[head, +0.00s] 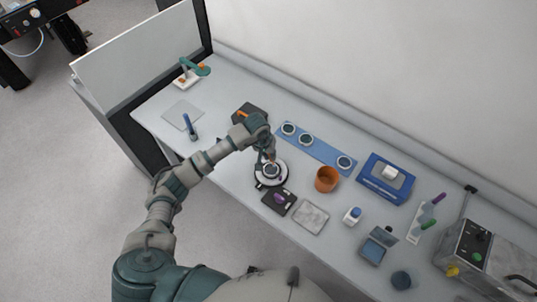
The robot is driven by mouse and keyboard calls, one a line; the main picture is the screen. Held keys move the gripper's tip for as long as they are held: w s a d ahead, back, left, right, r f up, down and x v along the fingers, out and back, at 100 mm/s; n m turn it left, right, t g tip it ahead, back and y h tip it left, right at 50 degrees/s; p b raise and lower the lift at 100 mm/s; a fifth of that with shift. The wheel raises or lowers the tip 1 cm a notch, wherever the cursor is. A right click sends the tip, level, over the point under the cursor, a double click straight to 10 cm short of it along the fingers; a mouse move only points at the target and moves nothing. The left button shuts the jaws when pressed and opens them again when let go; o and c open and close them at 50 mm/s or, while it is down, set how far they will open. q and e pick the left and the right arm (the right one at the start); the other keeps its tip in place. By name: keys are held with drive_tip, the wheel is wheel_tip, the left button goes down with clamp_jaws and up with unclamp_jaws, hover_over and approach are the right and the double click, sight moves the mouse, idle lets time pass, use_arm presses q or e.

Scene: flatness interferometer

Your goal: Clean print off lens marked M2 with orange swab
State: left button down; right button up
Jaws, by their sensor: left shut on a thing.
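My left gripper (268,156) points down over a round white stand (260,183) with a dark-centred lens (271,171) in it. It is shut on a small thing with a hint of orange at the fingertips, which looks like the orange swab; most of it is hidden. Whether it touches the lens I cannot tell. Three ringed lenses lie on a blue mat (322,151): two at its left (288,129) (306,139) and one at its right (344,162). No M2 marking is legible. My right gripper is out of view.
An orange cup (327,179), a blue box (386,179) and a white-and-blue bottle (352,215) stand to the right. A dark pad with a purple piece (279,199) and a grey plate (310,216) lie in front. Another dark pad (256,109) lies behind my arm.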

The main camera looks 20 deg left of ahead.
use_arm(q)
drive_tip(key=shift+s+a+f, duration=0.1)
drive_tip(key=shift+s+a, duration=0.05)
drive_tip(key=shift+a, duration=0.05)
drive_tip(key=shift+s+a+b, duration=0.45)
drive_tip(key=shift+s+b, duration=0.05)
drive_tip(key=shift+b, duration=0.05)
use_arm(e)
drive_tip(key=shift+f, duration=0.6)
use_arm(q)
drive_tip(key=shift+s, duration=0.1)
drive_tip(key=shift+s+a+b, duration=0.25)
drive_tip(key=shift+s+b, duration=0.2)
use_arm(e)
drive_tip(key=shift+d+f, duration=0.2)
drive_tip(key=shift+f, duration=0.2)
